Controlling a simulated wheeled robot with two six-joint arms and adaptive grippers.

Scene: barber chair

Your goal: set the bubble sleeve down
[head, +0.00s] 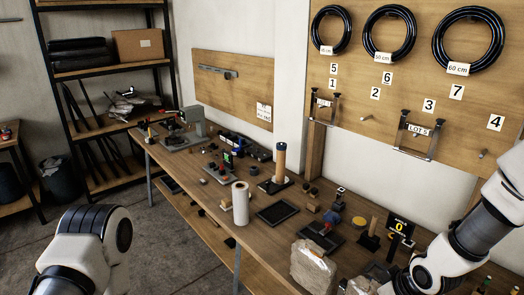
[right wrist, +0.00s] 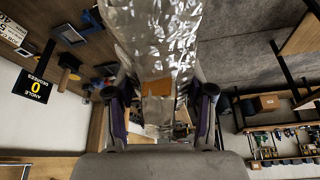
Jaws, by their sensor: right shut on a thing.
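The bubble sleeve (right wrist: 158,40) is a clear, crinkled, shiny pouch with a small orange-brown patch near the fingers. My right gripper (right wrist: 163,98) is shut on its near end, one finger on each side. In the head view the sleeve (head: 314,268) shows as a pale crumpled shape at the bottom, in front of the workbench (head: 262,232). I cannot tell whether it touches the bench. My right gripper is mostly hidden below the right arm there. My left arm shows at the lower left, but its gripper is out of view.
The bench holds a white roll (head: 240,204), a dark tray (head: 278,212), a cardboard tube (head: 279,162) and an angle sign (head: 400,226). Several small tools crowd the rest. Black hose coils (head: 390,32) hang on the board behind. A shelf (head: 110,70) stands at the left.

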